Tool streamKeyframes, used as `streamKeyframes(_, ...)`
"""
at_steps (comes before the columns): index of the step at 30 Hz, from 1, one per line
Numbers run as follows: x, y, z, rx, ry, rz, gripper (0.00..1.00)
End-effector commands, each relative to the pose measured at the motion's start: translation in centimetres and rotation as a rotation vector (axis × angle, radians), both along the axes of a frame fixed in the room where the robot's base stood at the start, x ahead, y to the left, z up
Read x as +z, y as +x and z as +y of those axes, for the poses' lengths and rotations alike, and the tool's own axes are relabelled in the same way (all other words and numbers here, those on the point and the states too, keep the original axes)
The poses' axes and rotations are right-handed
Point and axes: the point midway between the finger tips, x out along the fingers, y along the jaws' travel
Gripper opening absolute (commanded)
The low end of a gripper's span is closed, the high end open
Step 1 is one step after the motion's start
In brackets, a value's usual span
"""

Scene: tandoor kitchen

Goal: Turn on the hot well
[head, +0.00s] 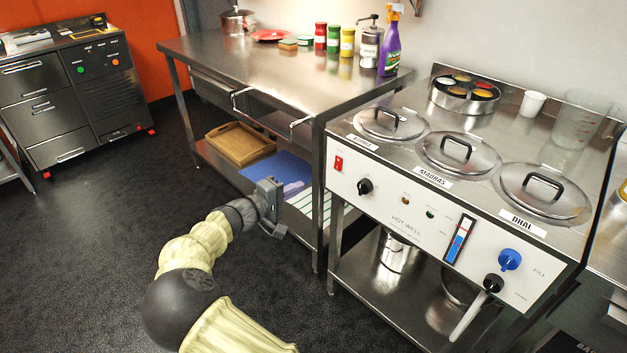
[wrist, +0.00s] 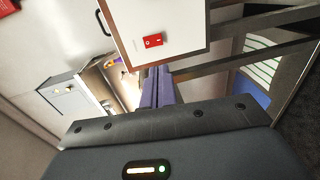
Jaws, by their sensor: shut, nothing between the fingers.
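The hot well (head: 405,219) is a steel unit with a white front panel at the right of the head view. Its red switch (head: 338,163) is at the panel's upper left; the wrist view shows the switch (wrist: 153,40) just above my fingertips. A black knob (head: 365,187) is right of the switch, with small red and green lamps (head: 430,214) further right. A blue fill knob (head: 509,259) and a black lever tap are at the panel's right. My gripper (head: 277,228) is shut and empty, left of and below the switch, apart from the panel.
A steel table (head: 262,75) with jars and a purple spray bottle (head: 390,48) stands left of the hot well. Its lower shelf holds a wooden tray (head: 238,144) and a blue board. Lidded pots sit in the hot well's top.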

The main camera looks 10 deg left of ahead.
Motion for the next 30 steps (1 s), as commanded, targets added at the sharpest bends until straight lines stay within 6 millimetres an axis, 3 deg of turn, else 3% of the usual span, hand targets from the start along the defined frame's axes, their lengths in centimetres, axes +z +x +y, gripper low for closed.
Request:
streamKeyframes(21,-1.5,9.1,-7.2,-0.003,0.0,0.0,0.0)
streamKeyframes(30,-1.7,10.7,-8.6,-0.004,0.001,0.002,0.0)
